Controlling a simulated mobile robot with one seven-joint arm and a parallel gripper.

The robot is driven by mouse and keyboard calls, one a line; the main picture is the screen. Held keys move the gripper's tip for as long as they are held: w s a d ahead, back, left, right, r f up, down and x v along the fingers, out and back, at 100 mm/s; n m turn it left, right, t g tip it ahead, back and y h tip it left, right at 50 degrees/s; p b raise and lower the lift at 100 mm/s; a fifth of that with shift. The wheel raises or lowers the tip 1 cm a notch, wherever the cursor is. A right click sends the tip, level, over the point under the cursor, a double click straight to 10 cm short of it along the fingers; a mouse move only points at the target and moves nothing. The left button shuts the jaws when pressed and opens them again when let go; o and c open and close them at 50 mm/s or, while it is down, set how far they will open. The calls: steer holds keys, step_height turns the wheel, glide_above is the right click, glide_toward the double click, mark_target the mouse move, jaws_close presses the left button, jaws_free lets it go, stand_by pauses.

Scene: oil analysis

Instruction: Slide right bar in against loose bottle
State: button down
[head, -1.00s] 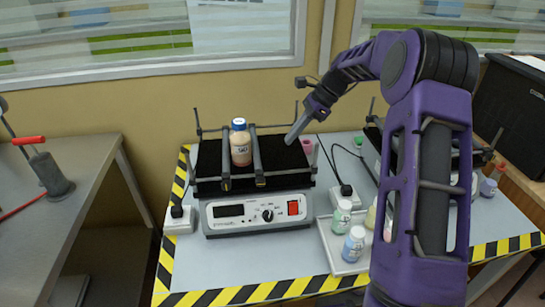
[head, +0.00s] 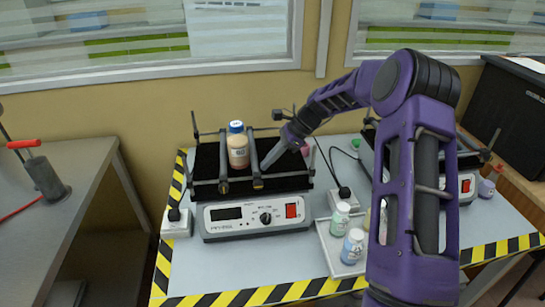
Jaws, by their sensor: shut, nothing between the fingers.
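The loose bottle (head: 238,152), pinkish-brown with a blue cap and white label, stands upright on the black platform (head: 285,183) of the shaker (head: 258,216). The left bar (head: 223,165) runs close along its left side. The right bar (head: 255,164) runs front to back just right of it; whether it touches the bottle I cannot tell. My gripper (head: 265,166) is shut and empty, pointing down and left. Its fingertips are low over the platform, right beside the right bar's right side; contact is unclear.
A pink-topped item (head: 305,150) is at the platform's right edge, behind my gripper. A tray (head: 345,262) with several bottles stands right of the shaker. A second shaker (head: 467,187) is partly hidden by my arm. Thin upright rods rise at the platform corners.

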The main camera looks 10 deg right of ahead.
steer(key=shift+a+r+p, duration=0.1)
steer(key=shift+a+p, duration=0.15)
steer(key=shift+p, duration=0.1)
steer(key=shift+a, duration=0.35)
